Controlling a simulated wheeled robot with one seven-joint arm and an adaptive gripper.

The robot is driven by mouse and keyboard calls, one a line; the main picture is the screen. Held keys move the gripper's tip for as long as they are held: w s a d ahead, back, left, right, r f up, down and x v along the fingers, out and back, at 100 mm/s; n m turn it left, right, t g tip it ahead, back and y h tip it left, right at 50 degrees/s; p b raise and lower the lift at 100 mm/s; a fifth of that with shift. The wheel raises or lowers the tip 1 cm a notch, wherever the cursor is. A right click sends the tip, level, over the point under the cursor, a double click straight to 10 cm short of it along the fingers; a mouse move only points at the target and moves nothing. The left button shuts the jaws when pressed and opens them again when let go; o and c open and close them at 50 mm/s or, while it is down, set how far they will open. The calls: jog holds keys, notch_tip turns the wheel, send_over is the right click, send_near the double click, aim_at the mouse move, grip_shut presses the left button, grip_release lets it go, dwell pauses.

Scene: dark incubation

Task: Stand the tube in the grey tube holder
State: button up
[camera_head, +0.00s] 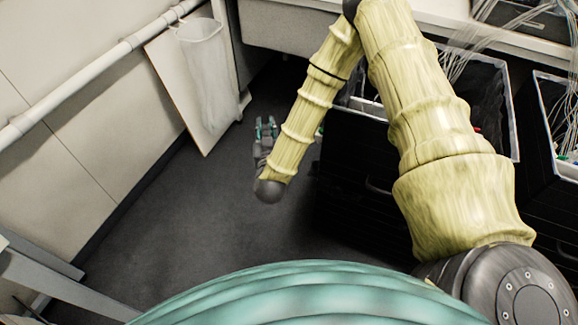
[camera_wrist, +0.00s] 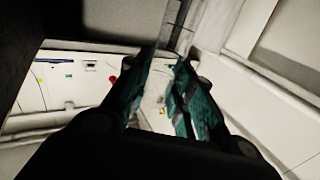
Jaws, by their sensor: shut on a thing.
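My gripper (camera_head: 265,124) is small in the head view, low over the dark floor beside the black drawer unit. In the wrist view my gripper (camera_wrist: 166,58) shows its two teal-padded fingers with a narrow gap between them. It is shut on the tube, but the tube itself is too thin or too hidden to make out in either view. The grey tube holder cannot be made out in either view.
Black drawer units (camera_head: 372,187) full of cables stand at right under a white worktop (camera_head: 286,28). The dark floor (camera_head: 190,235) between is clear.

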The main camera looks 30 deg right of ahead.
jog(key=d+f+m+g+h+b, duration=0.4)
jog(key=f+b, duration=0.5)
jog(key=b, duration=0.4)
jog(key=d+f+m+g+h+b, duration=0.4)
jog(key=f+m+g+h+b, duration=0.3)
jog(key=b, duration=0.6)
notch_tip(320, 180, down, 2)
jog(key=m+g, duration=0.1)
jog(key=g, duration=0.1)
jog(key=shift+s+f+g+h+b, duration=0.2)
jog(key=shift+f+g+h+b, duration=0.1)
jog(key=shift+g, duration=0.1)
jog(key=shift+d, duration=0.1)
jog(key=shift+s+d+f+b, duration=0.15)
jog(key=shift+d+f+b, duration=0.35)
jog(key=shift+d, duration=1.35)
jog(key=shift+s+d+f+b, duration=0.2)
jog(key=shift+d+f+b, duration=0.25)
jog(key=shift+d, duration=1.35)
jog(key=shift+s+d+f+b, duration=0.15)
jog(key=shift+d+f+b, duration=0.35)
jog(key=shift+d, duration=1.35)
jog(key=shift+f, duration=0.65)
